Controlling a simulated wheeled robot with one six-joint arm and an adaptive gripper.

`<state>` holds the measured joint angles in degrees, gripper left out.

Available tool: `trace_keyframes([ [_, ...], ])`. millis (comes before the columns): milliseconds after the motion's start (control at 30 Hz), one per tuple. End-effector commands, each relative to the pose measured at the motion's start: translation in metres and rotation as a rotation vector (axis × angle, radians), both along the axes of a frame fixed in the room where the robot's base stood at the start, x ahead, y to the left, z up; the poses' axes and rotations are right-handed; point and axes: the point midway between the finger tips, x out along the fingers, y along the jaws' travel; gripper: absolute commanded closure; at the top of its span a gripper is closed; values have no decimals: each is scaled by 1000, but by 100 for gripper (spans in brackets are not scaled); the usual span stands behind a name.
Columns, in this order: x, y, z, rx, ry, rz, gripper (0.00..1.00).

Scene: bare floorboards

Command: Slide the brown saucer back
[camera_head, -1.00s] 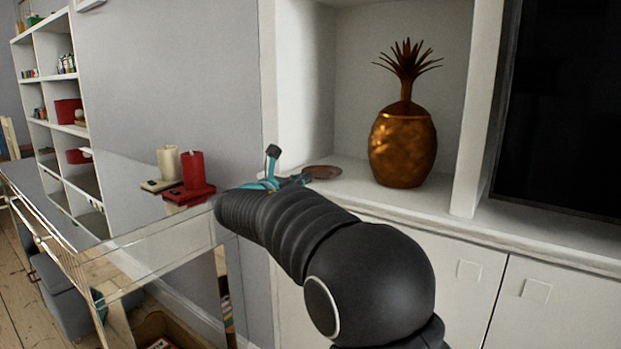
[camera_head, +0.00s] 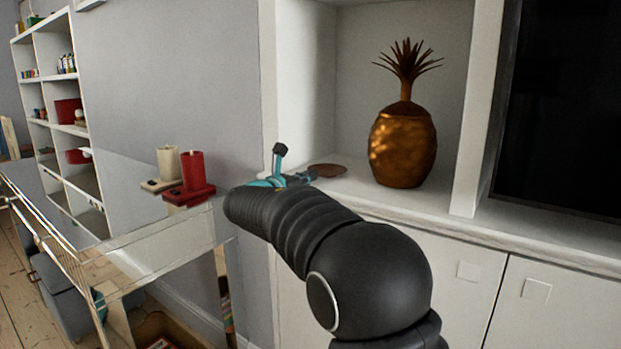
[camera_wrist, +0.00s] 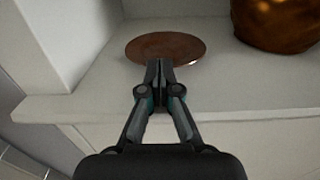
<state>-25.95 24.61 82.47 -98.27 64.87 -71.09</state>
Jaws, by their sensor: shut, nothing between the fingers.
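The brown saucer (camera_head: 327,170) lies flat on the white alcove shelf, left of the golden pineapple. In the wrist view the saucer (camera_wrist: 166,48) is a flat brown disc near the shelf's left wall. My gripper (camera_wrist: 159,66) is shut and empty, with its fingertips over the saucer's near edge in that view. I cannot tell whether they touch it. In the head view my gripper (camera_head: 310,177) is at the saucer's near left side, partly hidden behind my dark arm.
The golden pineapple (camera_head: 402,148) stands close to the right of the saucer; its base also shows in the wrist view (camera_wrist: 275,22). The alcove's left wall (camera_wrist: 50,45) is close on the left. Two candles (camera_head: 180,168) stand on the table at left. Bare shelf lies behind the saucer.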

Motion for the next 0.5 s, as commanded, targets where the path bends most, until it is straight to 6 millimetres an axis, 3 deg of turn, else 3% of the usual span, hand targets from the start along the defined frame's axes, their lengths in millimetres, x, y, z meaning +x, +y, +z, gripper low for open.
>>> trace_keyframes([
  [500, 9, -7, 0, 0, 0, -2, 100],
])
